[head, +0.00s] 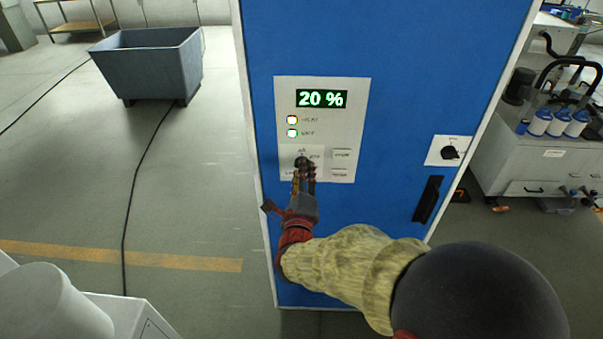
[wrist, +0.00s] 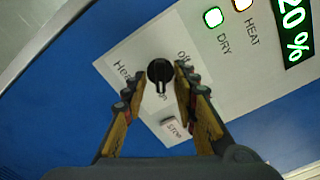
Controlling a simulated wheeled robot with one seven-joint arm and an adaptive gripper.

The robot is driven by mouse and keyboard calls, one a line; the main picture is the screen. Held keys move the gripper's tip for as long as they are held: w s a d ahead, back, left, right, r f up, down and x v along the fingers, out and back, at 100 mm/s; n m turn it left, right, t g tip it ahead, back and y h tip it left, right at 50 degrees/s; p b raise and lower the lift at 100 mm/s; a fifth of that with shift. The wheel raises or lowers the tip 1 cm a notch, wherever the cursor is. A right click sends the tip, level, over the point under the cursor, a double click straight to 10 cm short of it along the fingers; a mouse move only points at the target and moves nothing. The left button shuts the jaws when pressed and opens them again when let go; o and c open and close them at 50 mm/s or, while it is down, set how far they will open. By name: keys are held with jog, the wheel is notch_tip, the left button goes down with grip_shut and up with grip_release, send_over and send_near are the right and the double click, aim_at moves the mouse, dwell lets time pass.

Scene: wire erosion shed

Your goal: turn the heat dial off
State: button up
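The heat dial (head: 301,161) is a small black knob on a white label plate, low on the control panel (head: 357,110) of the blue cabinet. In the wrist view the dial (wrist: 160,72) sits between my fingertips, its narrow end pointing toward the picture's bottom. An "off" label (wrist: 184,55) is at its upper right; other lettering is partly hidden. My gripper (head: 304,173) reaches the panel from below. In the wrist view my gripper (wrist: 160,84) is open, one finger on each side of the dial, with slim gaps; contact is not clear.
The display (head: 321,98) reads 20 %. The HEAT lamp (head: 292,120) and DRY lamp (head: 292,133) are lit. Two buttons (head: 341,163) sit right of the dial. A rotary switch (head: 449,152) and black handle (head: 428,199) are farther right.

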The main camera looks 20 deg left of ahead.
jog(key=shift+c, duration=0.9)
grip_shut()
